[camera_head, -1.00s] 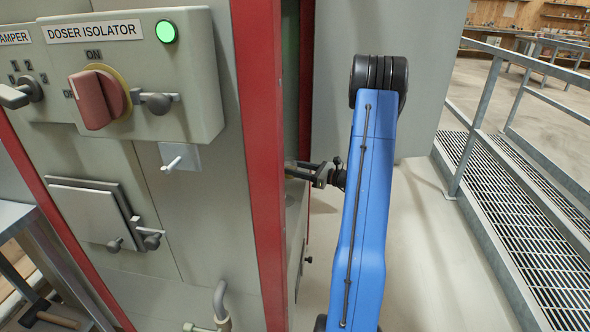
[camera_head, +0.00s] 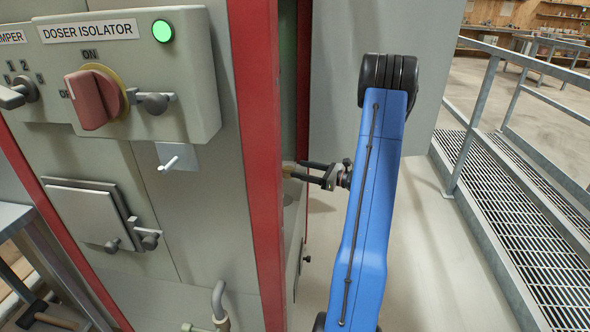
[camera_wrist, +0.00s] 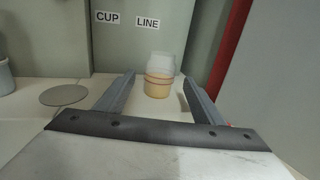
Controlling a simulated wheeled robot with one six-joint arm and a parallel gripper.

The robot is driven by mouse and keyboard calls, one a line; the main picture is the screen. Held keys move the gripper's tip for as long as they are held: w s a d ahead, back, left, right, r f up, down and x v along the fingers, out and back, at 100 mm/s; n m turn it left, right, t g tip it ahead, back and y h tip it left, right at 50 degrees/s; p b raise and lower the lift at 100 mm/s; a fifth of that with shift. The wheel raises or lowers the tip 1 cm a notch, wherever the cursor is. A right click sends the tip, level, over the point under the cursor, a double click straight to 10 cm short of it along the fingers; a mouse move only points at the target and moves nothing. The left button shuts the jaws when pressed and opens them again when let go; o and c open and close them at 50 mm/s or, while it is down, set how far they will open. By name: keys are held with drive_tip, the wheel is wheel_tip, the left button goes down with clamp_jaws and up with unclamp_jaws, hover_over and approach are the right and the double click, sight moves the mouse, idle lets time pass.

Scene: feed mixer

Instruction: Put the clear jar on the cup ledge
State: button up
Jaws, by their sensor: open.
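A see-through jar (camera_wrist: 158,70), whitish above and amber-yellow below, stands upright on a pale ledge (camera_wrist: 90,122) under a CUP LINE label in the wrist view. My gripper (camera_wrist: 158,80) is open, with one finger on each side of the jar in the picture. Gaps show between the jar and both fingers. In the head view my gripper (camera_head: 304,170) reaches into the opening behind the red post from the right. A small tan patch shows by its tips. The cabinet hides most of the ledge there.
A flat grey disc (camera_wrist: 64,95) lies on the ledge left of the jar, and a pale container (camera_wrist: 5,76) is cut off at the left edge. A red post (camera_head: 257,150) borders the opening. A railing (camera_head: 480,120) stands at the right.

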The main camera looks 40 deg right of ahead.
drive_tip(key=v, duration=0.7)
drive_tip(key=shift+s, duration=0.3)
drive_tip(key=shift+d, duration=0.15)
